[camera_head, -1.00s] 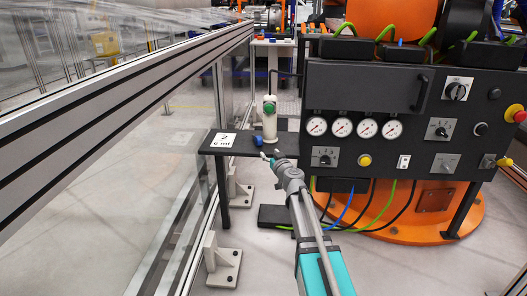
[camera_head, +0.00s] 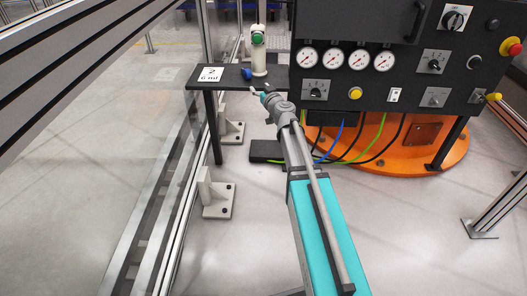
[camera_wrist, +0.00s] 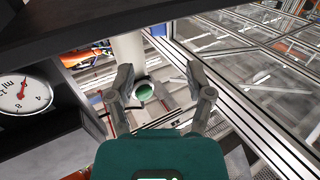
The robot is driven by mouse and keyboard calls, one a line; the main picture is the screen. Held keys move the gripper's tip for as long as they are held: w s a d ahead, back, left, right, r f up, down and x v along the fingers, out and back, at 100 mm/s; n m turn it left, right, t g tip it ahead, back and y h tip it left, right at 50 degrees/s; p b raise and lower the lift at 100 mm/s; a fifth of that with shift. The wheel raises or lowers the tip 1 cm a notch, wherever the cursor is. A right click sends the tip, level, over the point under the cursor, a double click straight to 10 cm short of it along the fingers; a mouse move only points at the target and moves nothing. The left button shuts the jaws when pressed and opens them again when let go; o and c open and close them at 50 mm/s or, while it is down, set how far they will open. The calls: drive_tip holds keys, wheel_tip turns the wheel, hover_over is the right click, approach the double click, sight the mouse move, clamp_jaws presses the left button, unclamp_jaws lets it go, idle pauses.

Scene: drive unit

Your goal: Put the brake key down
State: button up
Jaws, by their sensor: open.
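A small blue piece (camera_head: 247,74) lies on the black shelf (camera_head: 229,83), just left of the foot of a white post with a green top (camera_head: 258,52). I cannot tell for sure that this blue piece is the brake key. My gripper (camera_head: 260,94) is at the front edge of the shelf, in front of the post, with its fingers apart. In the wrist view my gripper (camera_wrist: 159,72) is open, with nothing held between the fingertips. The green top (camera_wrist: 144,92) shows beyond the fingers there, with part of the white post (camera_wrist: 128,52) above it.
A white label (camera_head: 210,74) lies on the shelf's left part. A black panel with gauges (camera_head: 346,58) and knobs stands close on the right. A railed clear barrier (camera_head: 90,75) runs along the left. Cables and a black floor box (camera_head: 266,151) lie below the shelf.

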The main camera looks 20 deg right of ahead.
drive_tip(key=s+a+f+n+g+y, duration=0.35)
drive_tip(key=s+a+f+g, duration=0.75)
drive_tip(key=s, duration=0.4)
drive_tip(key=s+d+f+m+g+h, duration=0.2)
drive_tip(key=s+f+g+h, duration=0.1)
drive_tip(key=s, duration=0.6)
drive_tip(key=s+d+f+m+g+h, duration=0.2)
drive_tip(key=s+f+m+g+h, duration=0.1)
drive_tip(key=s, duration=0.5)
drive_tip(key=shift+s+d+f+g+h, duration=0.15)
drive_tip(key=shift+s+f+g+h, duration=0.25)
drive_tip(key=shift+f, duration=0.4)
drive_tip(key=shift+r+m, duration=0.1)
drive_tip(key=shift+m, duration=0.15)
wheel_tip(320, 180, up, 46)
drive_tip(key=p, duration=4.5)
drive_tip(key=shift+f+p, duration=0.2)
drive_tip(key=shift+p, duration=0.2)
